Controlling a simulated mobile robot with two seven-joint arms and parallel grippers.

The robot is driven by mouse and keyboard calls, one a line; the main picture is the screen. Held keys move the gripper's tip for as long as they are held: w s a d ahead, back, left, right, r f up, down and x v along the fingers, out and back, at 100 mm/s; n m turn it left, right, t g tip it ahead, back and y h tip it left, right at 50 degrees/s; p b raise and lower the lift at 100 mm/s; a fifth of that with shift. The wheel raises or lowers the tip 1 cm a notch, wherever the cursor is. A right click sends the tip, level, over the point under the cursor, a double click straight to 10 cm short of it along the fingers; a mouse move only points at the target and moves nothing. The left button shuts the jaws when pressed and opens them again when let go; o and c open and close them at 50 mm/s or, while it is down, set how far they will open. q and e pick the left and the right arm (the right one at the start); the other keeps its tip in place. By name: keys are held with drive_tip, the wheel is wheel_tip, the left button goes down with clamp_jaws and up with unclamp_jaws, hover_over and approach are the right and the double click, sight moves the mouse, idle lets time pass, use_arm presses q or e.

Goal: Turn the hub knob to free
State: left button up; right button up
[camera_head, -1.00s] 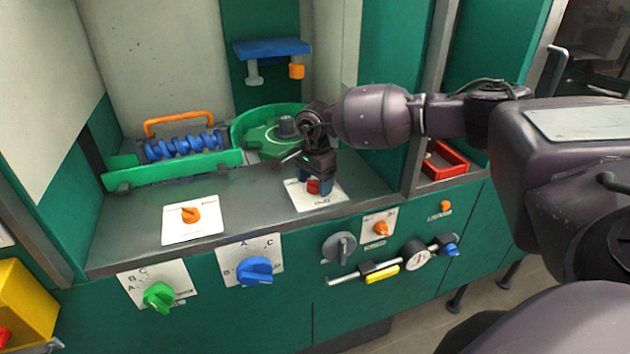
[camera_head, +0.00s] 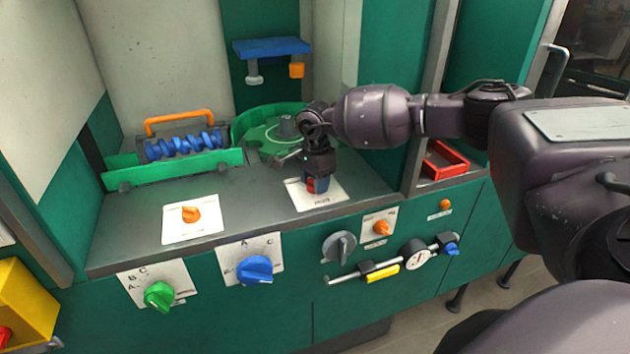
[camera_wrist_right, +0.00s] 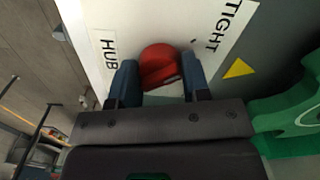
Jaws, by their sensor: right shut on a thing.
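The hub knob is red and sits on a white plate (camera_head: 330,197) on the grey deck; the plate also shows in the right wrist view (camera_wrist_right: 110,15). In that view the red knob (camera_wrist_right: 160,62) is between the two blue fingers, and the words HUB and TIGHT are readable on the plate. My right gripper (camera_head: 316,187) points down over the plate and is shut on the knob. In the head view the gripper hides most of the knob. The rest of the plate's lettering is hidden or too small to read. My left gripper is not in view.
A green round housing (camera_head: 270,135) stands just behind the gripper. A blue spiral roller (camera_head: 185,147) lies behind a green rail to the left. An orange knob (camera_head: 190,214) is on another deck plate. Blue (camera_head: 255,270) and green (camera_head: 158,296) knobs are on the front panel.

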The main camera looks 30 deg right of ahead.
drive_tip(key=m, duration=0.8)
drive_tip(key=shift+m, duration=0.3)
drive_tip(key=m, duration=0.4)
drive_tip(key=shift+p, duration=0.3)
drive_tip(key=shift+m, duration=2.1)
drive_tip(key=o, duration=0.9)
drive_tip(key=shift+r, duration=0.15)
